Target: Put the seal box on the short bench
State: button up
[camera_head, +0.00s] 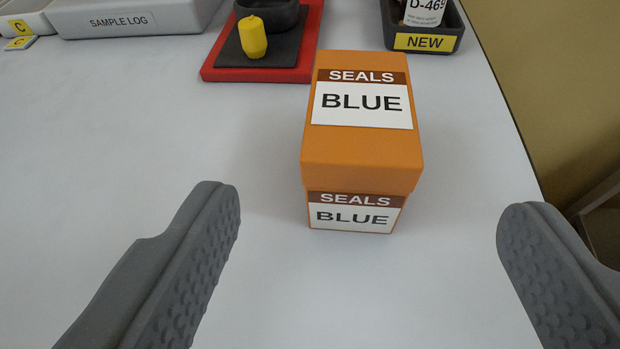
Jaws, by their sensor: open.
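The seal box (360,148) is an orange lidded box labelled "SEALS BLUE" on its top and front. It stands upright on a white bench top (110,130), near the right edge. My gripper (365,215) is open and empty. Its two grey fingers are spread wide in the lower part of the view, one left and one right of the box. The fingertips are nearer to me than the box and do not touch it. I cannot tell whether this bench top is the short bench.
Behind the box are a red tray (212,73) with a dark pad and a yellow piece (252,38), and a dark bin (455,25) labelled "NEW". A grey "SAMPLE LOG" tray (180,20) is at the far left. The bench top left of the box is clear.

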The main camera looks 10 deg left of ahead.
jog(key=shift+r, duration=0.1)
jog(key=w+a+r+t+h, duration=0.1)
jog(key=w+a+r+h, duration=0.1)
jog(key=r, duration=0.8)
jog(key=w+a+r+h, duration=0.1)
jog(key=a+r, duration=0.1)
jog(key=r, duration=0.9)
jog(key=w+a+r+t+h, duration=0.1)
jog(key=w+a+r+h, duration=0.1)
jog(key=r, duration=0.8)
jog(key=s+a+r+y, duration=0.2)
jog(key=s+a+r, duration=0.5)
jog(key=r, duration=0.3)
jog(key=s+a+r+y, duration=0.2)
jog(key=s+a+r, duration=0.4)
jog(key=s+r, duration=0.3)
notch_tip(320, 180, up, 3)
jog(key=shift+s+a+f+y, duration=0.2)
jog(key=shift+a+y, duration=0.1)
jog(key=shift+a, duration=0.1)
